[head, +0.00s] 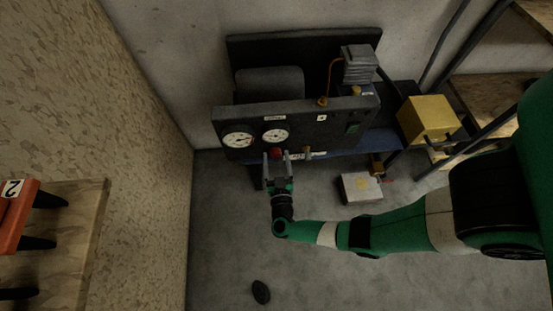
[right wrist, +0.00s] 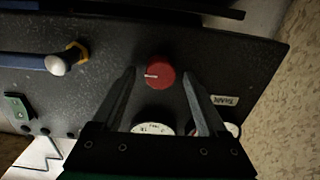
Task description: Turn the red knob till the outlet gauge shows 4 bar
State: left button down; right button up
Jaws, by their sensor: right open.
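The red knob (head: 275,153) sits low on the front of the dark compressor panel (head: 300,116). It shows clearly in the right wrist view (right wrist: 160,73), with a white pointer line on its face. Two round white gauges, a left one (head: 238,140) and a right one (head: 275,135), are on the panel; their readings are too small to make out. My right gripper (head: 276,155) is open in front of the knob. In the right wrist view its fingers (right wrist: 159,76) stand on either side of the knob, apart from it. My left gripper is not in view.
A brass fitting (right wrist: 68,60) with a blue hose is beside the knob. A yellow box (head: 428,120) stands right of the compressor, and a pale box (head: 360,188) is on the floor. A dark oval object (head: 261,292) lies on otherwise open floor in front.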

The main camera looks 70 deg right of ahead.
jog(key=shift+c, duration=0.3)
grip_shut()
jog(key=shift+m, duration=0.3)
jog(key=m, duration=0.2)
jog(key=shift+m, duration=0.4)
jog(key=m, duration=0.3)
jog(key=shift+s+f+m+b, duration=0.1)
jog(key=shift+m+b, duration=0.2)
jog(key=shift+b, duration=0.05)
jog(key=m, duration=0.3)
jog(key=shift+b, duration=0.35)
jog(key=shift+s+m+b, duration=0.1)
jog(key=shift+m+b, duration=0.25)
jog(key=shift+m, duration=1.45)
